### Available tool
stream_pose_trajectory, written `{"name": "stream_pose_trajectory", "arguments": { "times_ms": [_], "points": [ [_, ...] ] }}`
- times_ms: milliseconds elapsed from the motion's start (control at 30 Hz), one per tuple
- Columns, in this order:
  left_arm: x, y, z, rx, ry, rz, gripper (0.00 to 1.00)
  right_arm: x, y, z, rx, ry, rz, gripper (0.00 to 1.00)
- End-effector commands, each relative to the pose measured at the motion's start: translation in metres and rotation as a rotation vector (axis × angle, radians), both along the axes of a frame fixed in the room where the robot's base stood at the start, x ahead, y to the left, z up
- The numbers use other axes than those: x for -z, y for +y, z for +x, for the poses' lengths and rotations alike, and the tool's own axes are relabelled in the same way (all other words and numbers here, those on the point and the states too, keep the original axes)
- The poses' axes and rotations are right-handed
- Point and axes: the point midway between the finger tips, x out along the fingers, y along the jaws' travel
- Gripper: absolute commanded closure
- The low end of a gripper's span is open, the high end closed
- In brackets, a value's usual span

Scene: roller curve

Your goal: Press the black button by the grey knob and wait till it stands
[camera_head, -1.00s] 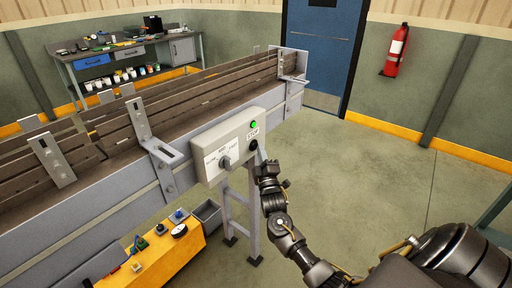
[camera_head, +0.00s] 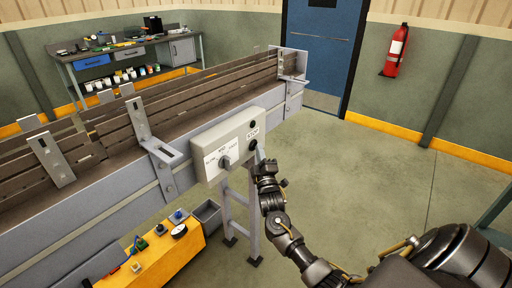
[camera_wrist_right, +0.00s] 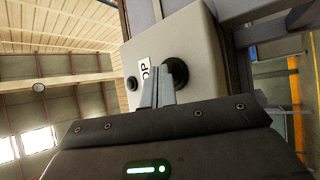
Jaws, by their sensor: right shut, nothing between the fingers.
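The black button (camera_head: 253,145) is on the right part of a pale control box, below the STOP label (camera_head: 252,133). The grey knob (camera_head: 225,163) is on the same box, to the left. In the right wrist view the black button (camera_wrist_right: 178,71) is a round dark disc, partly hidden by my fingers. My right gripper (camera_head: 259,154) is shut and empty, its fingertips at the button; they look to be touching it. The closed fingertips also show in the right wrist view (camera_wrist_right: 158,74). The lamp (camera_head: 252,124) above the label is dark. My left gripper is out of view.
The control box (camera_head: 206,152) is mounted on the side of a long conveyor (camera_head: 100,214) with brown slats. A yellow bench (camera_head: 180,256) with small parts stands at lower left, a grey bin (camera_head: 208,214) beside it.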

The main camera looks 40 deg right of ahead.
Motion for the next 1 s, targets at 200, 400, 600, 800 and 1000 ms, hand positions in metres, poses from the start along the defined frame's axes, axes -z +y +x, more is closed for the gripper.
{"name": "stream_pose_trajectory", "arguments": {
  "times_ms": [200, 400, 600, 800, 1000],
  "points": [
    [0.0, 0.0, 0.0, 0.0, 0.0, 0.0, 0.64, 0.0, 0.001, 0.002, -0.001, 0.0, 0.0, 1.0],
    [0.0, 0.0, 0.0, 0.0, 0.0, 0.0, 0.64, 0.0, 0.001, 0.001, -0.001, 0.0, 0.0, 1.0],
    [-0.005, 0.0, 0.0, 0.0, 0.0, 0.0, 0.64, -0.001, -0.001, -0.005, -0.001, 0.001, -0.001, 1.0],
    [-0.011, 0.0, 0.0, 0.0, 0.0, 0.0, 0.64, -0.001, -0.004, -0.014, -0.001, 0.001, -0.001, 1.0],
    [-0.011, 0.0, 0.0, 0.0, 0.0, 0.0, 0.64, 0.0, -0.005, -0.015, 0.0, 0.0, 0.0, 1.0]
  ]
}}
